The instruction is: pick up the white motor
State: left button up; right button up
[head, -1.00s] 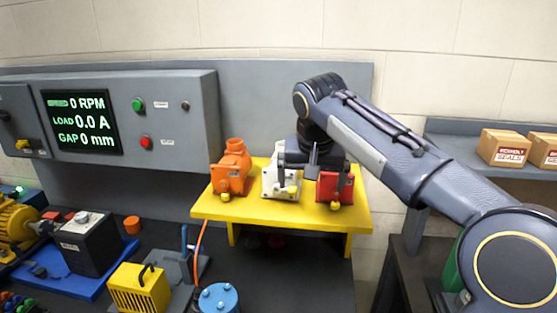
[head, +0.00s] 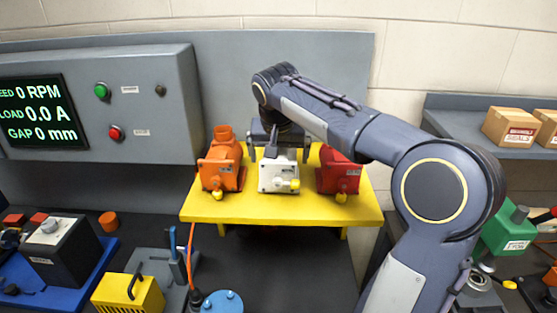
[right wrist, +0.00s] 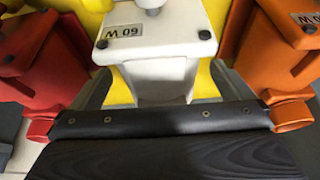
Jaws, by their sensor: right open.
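The white motor (head: 278,174) stands on a yellow stand (head: 290,212), between an orange motor (head: 222,168) and a red motor (head: 338,172). My right gripper (head: 278,148) is open, at the top and back of the white motor, and partly hidden there. In the right wrist view the white motor (right wrist: 155,45) carries a "60 W" label. The open fingers show on either side of it, with the red motor (right wrist: 45,60) at left and the orange motor (right wrist: 275,50) at right. Contact with the fingers cannot be told. My left gripper is not in view.
A grey control panel (head: 150,80) with a display stands at left. A yellow box (head: 128,292) and a blue round part (head: 222,302) are on the dark bench below. Cardboard boxes (head: 510,127) sit on a shelf at right.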

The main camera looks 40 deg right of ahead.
jog(key=shift+x, duration=0.8)
jog(key=shift+c, duration=0.4)
jog(key=c, duration=1.9)
jog(key=shift+w+d+r, duration=0.1)
jog(key=shift+r, duration=0.15)
jog(key=shift+c, duration=0.3)
